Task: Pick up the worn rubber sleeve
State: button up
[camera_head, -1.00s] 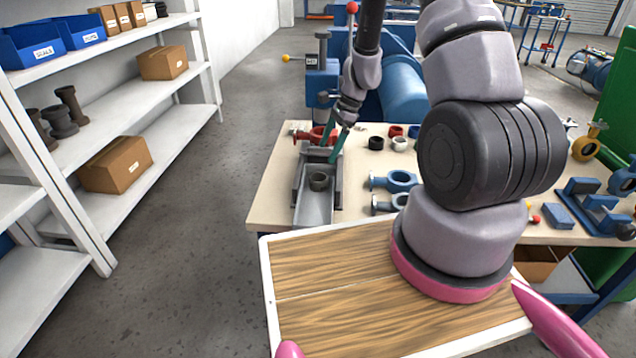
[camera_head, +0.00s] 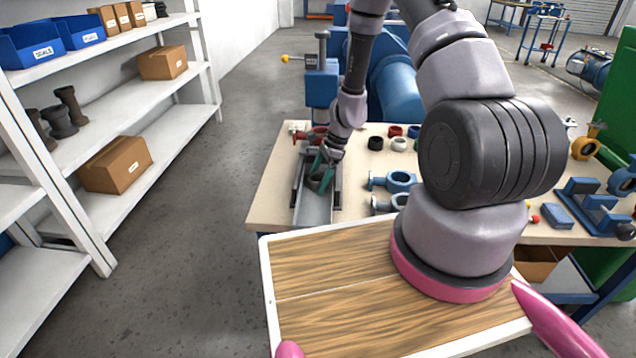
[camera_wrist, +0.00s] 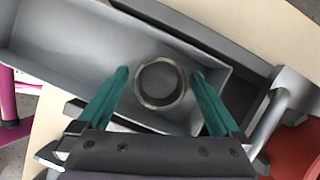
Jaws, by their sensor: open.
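The worn rubber sleeve, a dark grey ring, stands in a grey metal tray (camera_head: 314,209) on the workbench. In the wrist view the sleeve (camera_wrist: 161,82) shows from above, with its round opening visible. My gripper (camera_head: 321,178) is at the sleeve in the head view, and its teal fingers partly hide it. In the wrist view my gripper (camera_wrist: 161,92) is open, with one finger on each side of the sleeve and a gap on both sides. The tray (camera_wrist: 60,45) also shows in the wrist view.
A red valve part (camera_head: 318,134) lies just behind the tray. The tray's walls rise close beside my fingers. A shelf rack stands at the left.

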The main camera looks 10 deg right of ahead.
jog(key=c, duration=1.3)
